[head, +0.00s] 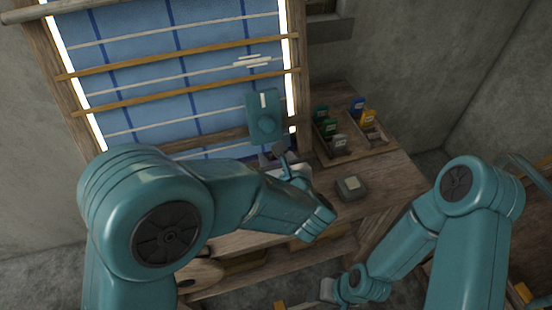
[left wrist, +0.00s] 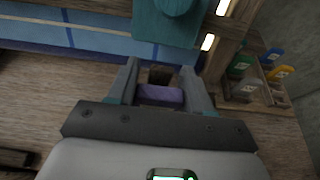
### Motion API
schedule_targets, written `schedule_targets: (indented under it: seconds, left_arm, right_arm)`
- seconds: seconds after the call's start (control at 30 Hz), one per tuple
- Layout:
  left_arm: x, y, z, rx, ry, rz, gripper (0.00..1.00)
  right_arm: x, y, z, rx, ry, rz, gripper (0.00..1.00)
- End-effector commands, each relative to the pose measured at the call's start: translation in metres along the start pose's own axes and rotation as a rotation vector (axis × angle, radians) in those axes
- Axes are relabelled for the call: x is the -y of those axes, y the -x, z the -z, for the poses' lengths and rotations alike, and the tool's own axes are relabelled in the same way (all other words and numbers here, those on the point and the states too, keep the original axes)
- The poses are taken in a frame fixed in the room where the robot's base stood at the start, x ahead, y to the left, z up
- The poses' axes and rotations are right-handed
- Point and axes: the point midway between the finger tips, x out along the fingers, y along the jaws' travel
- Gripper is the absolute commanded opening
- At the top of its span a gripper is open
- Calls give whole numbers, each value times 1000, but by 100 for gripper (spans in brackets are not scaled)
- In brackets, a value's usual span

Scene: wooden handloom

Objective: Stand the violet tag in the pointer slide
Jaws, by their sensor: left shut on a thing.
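The violet tag (left wrist: 161,95) is between the two fingers of my left gripper (left wrist: 160,88) in the left wrist view. The gripper is shut on it. In the head view my left gripper (head: 279,158) is low at the loom's front, and I cannot make out the tag there. A teal plate (head: 265,103) with a white mark and round knob, seemingly the pointer slide, hangs at the cloth's lower right. It also shows just beyond the fingers in the left wrist view (left wrist: 165,28). The tag looks apart from it. My right arm reaches down at lower right; its fingers are unclear.
A wooden tray (head: 316,146) with green, blue, yellow and grey tags stands on the bench to the right. A small grey box (head: 351,188) with a pale top sits nearer. The bench (head: 395,172) is bare around it. Loom bars (head: 180,98) cross the blue cloth.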

Motion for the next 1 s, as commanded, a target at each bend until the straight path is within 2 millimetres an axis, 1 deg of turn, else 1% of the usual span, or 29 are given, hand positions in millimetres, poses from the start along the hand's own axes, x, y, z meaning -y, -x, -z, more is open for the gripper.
schedule_targets:
  seconds: [0.03,0.07,0.37,0.4,0.47,0.5,1.0]
  left_arm:
    - [0,-2,4,0,1,0,22]
    - [0,-2,5,0,1,0,22]
    - [0,-2,5,0,0,0,22]
    - [0,-2,5,0,0,0,53]
    - [0,-2,5,0,0,0,73]
    - [0,-2,5,0,0,0,80]
    - [1,1,3,1,1,0,80]
  right_arm:
    - [-2,-5,0,0,0,0,49]
    - [-2,-6,0,0,0,0,49]
    - [-2,-6,0,0,0,0,49]
    - [-2,-6,0,0,0,0,49]
    - [-2,-6,0,0,0,0,49]
    - [-2,-6,0,0,0,0,49]
    - [-2,-4,0,0,0,0,49]
